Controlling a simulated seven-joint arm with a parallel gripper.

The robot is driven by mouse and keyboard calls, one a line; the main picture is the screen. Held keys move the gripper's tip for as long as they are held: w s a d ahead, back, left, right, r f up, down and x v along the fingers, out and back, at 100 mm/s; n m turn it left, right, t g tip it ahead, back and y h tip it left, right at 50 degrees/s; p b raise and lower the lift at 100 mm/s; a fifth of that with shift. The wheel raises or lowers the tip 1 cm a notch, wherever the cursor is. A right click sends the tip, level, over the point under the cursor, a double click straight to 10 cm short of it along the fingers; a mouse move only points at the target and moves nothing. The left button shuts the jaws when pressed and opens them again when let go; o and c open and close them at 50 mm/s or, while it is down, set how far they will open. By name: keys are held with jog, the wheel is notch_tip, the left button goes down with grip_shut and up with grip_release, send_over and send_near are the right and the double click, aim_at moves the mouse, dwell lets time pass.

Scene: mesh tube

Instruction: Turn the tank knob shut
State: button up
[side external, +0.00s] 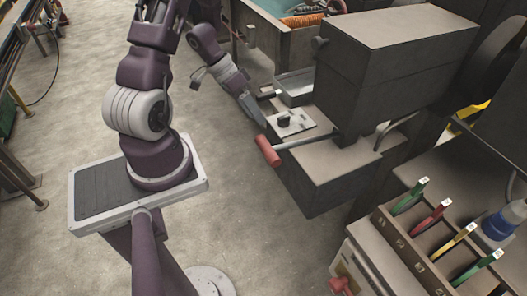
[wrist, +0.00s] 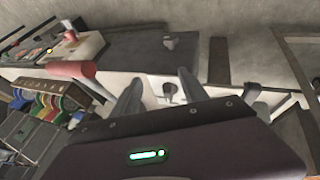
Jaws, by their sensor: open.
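A small dark knob (side external: 284,121) sits on a pale plate (side external: 300,132) on top of the grey machine's lower block. In the wrist view a small grey knob (wrist: 171,91) shows between my fingers, on a pale surface. I cannot tell for sure that it is the tank knob. My gripper (side external: 264,108) is beside the plate's left edge in the side view. In the wrist view my gripper (wrist: 162,77) has its fingers spread apart, with visible gaps to the knob. Nothing is held.
A red-handled lever (side external: 268,150) sticks out just in front of the plate; its red grip (wrist: 71,69) is left of my fingers in the wrist view. A shallow metal tray (side external: 295,88) lies behind the plate. A large grey box (side external: 395,70) stands to the right.

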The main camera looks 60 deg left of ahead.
notch_tip(320, 180, down, 15)
jog(key=w+d, duration=0.2)
jog(key=shift+w+d+f, duration=0.1)
grip_shut()
jog(key=shift+d+y, duration=0.2)
jog(key=shift+y, duration=0.4)
